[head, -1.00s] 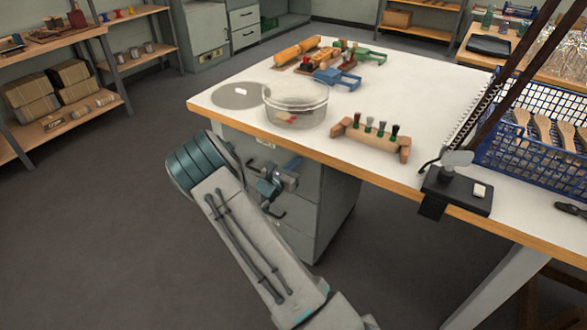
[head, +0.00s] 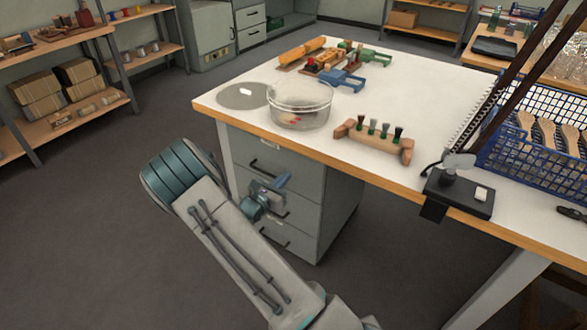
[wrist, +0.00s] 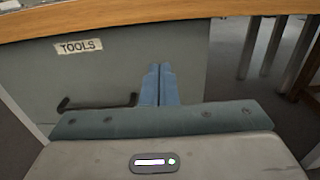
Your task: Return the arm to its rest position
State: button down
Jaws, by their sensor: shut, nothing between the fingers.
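My gripper (wrist: 158,85) shows in the wrist view with its two blue fingers together and nothing between them. It faces the grey drawer cabinet (wrist: 110,75) labelled TOOLS, below the table edge. In the head view my gripper (head: 284,180) is in front of the cabinet drawers (head: 320,205), lower than the tabletop (head: 420,95). My arm is bent at the lower middle of that view, off the table's front left side. I cannot tell the exact gap between the fingers and the cabinet.
On the table are a glass bowl (head: 300,103), a wooden rack with several bristle tufts (head: 375,140), a black clamp base (head: 460,190) and a blue basket (head: 530,155). Shelves (head: 75,120) stand at the left. The floor (head: 80,230) left of my arm is clear.

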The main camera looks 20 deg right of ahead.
jog(key=v, duration=0.6)
jog(key=s+d+r+m+g+y+p, duration=0.25)
jog(key=s+r+m+g, duration=0.25)
jog(key=s+r+m, duration=0.25)
jog(key=s+d+r+m+g+y+p, duration=0.2)
jog(key=s+d+r+m+g+p, duration=0.2)
jog(key=s+r+m+g, duration=0.3)
jog(key=s+a+r+m+t+y+p, duration=0.2)
jog(key=s+a+r+m+y+p, duration=0.1)
jog(key=s+a+r+m+y, duration=0.2)
jog(key=s+a+r+m+t+y+p, duration=0.2)
jog(key=s+a+r+m+y+p, duration=0.2)
jog(key=s+r, duration=0.5)
notch_tip(320, 180, up, 3)
jog(key=shift+a+r+m+y, duration=0.2)
jog(key=shift+a+m+y, duration=0.45)
jog(key=shift+m, duration=0.2)
